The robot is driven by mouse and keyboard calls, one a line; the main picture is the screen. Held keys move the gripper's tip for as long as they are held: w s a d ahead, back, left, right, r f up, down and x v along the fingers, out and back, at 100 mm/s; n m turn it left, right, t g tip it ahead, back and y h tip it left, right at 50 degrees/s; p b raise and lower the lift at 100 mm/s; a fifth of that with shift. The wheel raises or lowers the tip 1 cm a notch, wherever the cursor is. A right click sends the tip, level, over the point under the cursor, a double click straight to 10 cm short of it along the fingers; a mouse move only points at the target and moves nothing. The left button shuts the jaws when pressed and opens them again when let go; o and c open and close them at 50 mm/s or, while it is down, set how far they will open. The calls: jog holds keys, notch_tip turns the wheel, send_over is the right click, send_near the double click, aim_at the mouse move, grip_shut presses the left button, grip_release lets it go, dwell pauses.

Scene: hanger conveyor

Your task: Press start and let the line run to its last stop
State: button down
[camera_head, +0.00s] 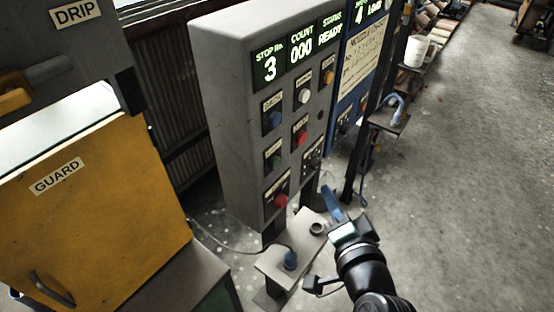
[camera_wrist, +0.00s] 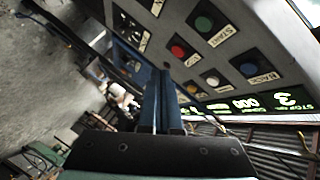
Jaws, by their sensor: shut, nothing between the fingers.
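The grey control panel (camera_head: 225,100) stands in the middle of the head view. Its green display (camera_head: 299,58) reads stop no. 3, count 000, status ready. The green button (camera_head: 275,161) sits at the panel's left side; in the wrist view the green button (camera_wrist: 204,24) has a label reading START. A blue button (camera_head: 274,118), a white button (camera_head: 303,96), a yellow button (camera_head: 328,77) and a red button (camera_head: 300,138) are around it. A larger red button (camera_head: 281,201) is lower down. My gripper (camera_head: 329,191) is shut and empty, in front of the panel's lower right, apart from the buttons.
A blue panel (camera_head: 355,80) with another display is behind right. A yellow guard (camera_head: 100,215) with a handle is at left. Open floor (camera_head: 460,190) lies right.

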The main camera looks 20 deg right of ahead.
aim_at(276, 163)
jog(key=w+a+p, duration=0.2)
jog(key=w+a, duration=0.3)
jog(key=w, duration=0.2)
jog(key=shift+a, duration=0.25)
jog(key=shift+w, duration=0.1)
dwell(2.0)
jog(key=shift+w+a, duration=0.25)
